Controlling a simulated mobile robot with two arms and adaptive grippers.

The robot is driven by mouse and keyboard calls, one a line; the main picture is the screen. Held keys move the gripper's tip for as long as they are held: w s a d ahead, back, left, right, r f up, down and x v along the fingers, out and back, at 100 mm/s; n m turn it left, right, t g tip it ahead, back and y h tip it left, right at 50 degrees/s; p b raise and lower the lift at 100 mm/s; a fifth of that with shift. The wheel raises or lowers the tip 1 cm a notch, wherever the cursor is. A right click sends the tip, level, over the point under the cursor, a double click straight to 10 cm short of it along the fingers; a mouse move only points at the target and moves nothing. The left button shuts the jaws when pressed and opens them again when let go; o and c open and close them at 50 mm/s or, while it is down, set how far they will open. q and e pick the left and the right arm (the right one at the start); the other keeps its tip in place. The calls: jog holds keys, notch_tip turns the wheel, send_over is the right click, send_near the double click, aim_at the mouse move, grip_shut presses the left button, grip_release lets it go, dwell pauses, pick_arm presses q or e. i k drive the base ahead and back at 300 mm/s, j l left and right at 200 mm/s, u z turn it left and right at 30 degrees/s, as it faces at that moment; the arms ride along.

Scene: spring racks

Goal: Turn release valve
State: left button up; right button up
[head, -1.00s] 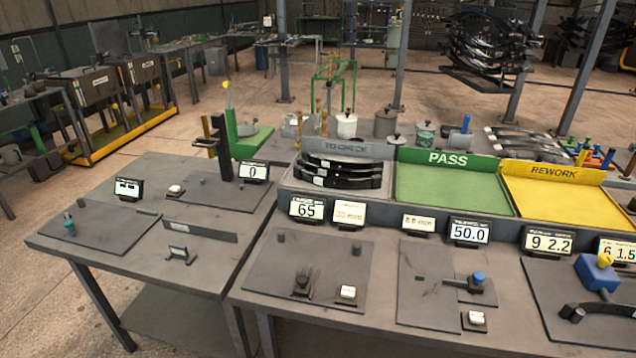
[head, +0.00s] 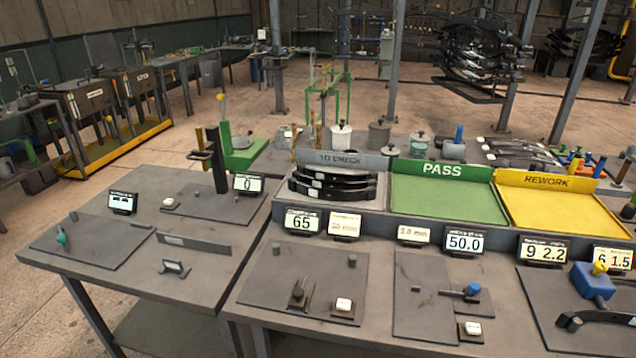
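No part is labelled as a release valve that I can read, so I cannot tell for sure which one it is. A small teal handle (head: 62,238) stands on the dark plate at the left of the left bench. A blue knob (head: 473,289) sits on a small block on the middle plate of the front bench. A blue block with a yellow knob (head: 599,269) stands at the right, by a curved black spring leaf (head: 597,318). Neither of my grippers shows in the head view.
Displays, one reading 65 (head: 301,221), line the front bench. Behind them are a grey rack (head: 352,160) with black springs, an empty green PASS tray (head: 447,205) and an empty yellow REWORK tray (head: 560,218). A green stand (head: 247,155) rises behind the left bench. Floor is open at left.

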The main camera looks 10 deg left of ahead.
aim_at(599, 268)
jog(key=z, duration=1.3)
